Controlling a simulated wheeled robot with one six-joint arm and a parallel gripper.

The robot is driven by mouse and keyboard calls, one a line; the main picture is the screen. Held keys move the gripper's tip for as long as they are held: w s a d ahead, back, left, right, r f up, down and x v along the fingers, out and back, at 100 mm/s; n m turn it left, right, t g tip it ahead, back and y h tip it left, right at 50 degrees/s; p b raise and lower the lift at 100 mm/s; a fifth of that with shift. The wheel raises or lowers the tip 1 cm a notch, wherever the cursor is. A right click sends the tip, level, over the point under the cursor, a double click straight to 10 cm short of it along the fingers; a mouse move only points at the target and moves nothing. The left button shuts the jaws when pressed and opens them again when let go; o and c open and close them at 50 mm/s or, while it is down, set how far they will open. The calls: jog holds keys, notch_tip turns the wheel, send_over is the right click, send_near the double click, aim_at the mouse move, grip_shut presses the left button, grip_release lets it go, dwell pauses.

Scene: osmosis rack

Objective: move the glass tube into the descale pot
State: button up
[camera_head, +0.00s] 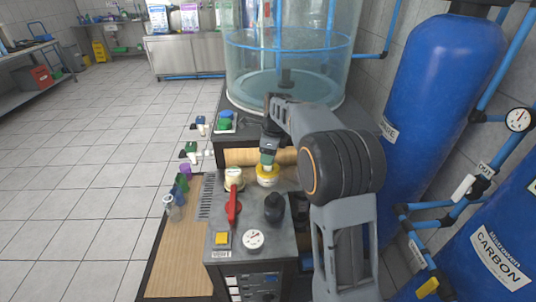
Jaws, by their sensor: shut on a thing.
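My gripper (268,150) is at the end of the grey arm, pointing down over the top of the grey machine. It is shut on a small green thing (267,159), directly above a yellow round fitting (268,178). I cannot tell whether the green thing is the glass tube, or whether it touches the fitting. A clear, glass-like vessel (173,209) stands on the wooden board left of the machine, apart from my gripper. No pot is clearly marked as the descale pot.
A red lever (233,207), a black knob (273,208) and a gauge (253,239) stand on the grey machine (222,222). Purple (182,183) and green (186,171) items stand behind the clear vessel. A large clear tank (287,60) and blue cylinders (440,80) rise behind and right. Floor at left is clear.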

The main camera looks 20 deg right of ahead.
jog(key=shift+f, duration=0.2)
jog(key=shift+f+b, duration=0.65)
jog(key=shift+f, duration=0.6)
jog(key=o, duration=1.2)
jog(key=shift+r, duration=0.1)
notch_tip(320, 180, up, 8)
jog(key=p, duration=0.7)
